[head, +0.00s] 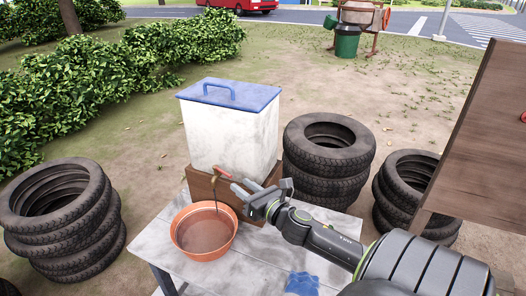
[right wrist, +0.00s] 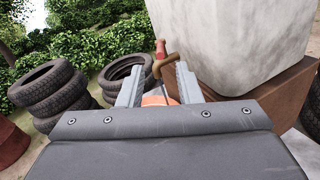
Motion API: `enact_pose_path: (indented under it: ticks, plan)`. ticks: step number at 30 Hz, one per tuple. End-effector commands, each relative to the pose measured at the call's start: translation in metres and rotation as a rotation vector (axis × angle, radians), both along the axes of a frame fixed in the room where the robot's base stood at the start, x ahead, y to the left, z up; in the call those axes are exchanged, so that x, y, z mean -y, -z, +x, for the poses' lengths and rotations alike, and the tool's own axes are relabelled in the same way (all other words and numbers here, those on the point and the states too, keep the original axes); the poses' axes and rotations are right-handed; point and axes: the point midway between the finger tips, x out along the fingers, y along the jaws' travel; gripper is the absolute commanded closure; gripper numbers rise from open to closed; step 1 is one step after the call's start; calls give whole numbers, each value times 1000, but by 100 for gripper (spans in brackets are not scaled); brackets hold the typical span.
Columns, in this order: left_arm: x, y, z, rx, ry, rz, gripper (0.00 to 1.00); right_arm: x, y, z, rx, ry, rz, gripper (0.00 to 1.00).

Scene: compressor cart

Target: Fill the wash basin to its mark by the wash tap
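The orange wash basin (head: 187,238) stands on the grey table below the wash tap (head: 214,182). Its inside looks brownish; I cannot make out a mark or the water level. The tap has a red handle (head: 222,171) and a brown curved spout, and sticks out from the wooden block under the white tank. My right gripper (head: 240,187) is open, close beside the tap at its right. In the right wrist view, the tap's handle (right wrist: 160,47) and spout show beyond and between the open fingers; I see no contact. A bit of the basin shows below. My left gripper is out of view.
The white tank (head: 228,135) with a blue lid stands on the wooden block (head: 203,184). A blue cloth or glove (head: 302,284) lies at the table's front. Tyre stacks stand left (head: 65,225) and behind right (head: 328,150). A wooden board (head: 485,140) rises at the right.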

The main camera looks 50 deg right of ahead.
Motion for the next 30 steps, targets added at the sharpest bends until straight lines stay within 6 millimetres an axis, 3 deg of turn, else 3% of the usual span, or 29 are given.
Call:
enact_pose_path:
  ticks: [1, 6, 12, 26, 30]
  plan:
    - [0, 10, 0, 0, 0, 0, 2, -1, 6, -11, -3, -2, -5, 68]
    - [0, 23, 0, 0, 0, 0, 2, -2, 5, -41, -4, -2, -5, 68]
    - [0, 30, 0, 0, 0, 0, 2, -3, 2, -64, -2, 0, -4, 68]
    - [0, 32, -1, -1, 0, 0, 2, -4, 0, -73, 1, 0, 1, 68]
    - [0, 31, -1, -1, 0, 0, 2, -5, 0, -73, 6, 6, 29, 85]
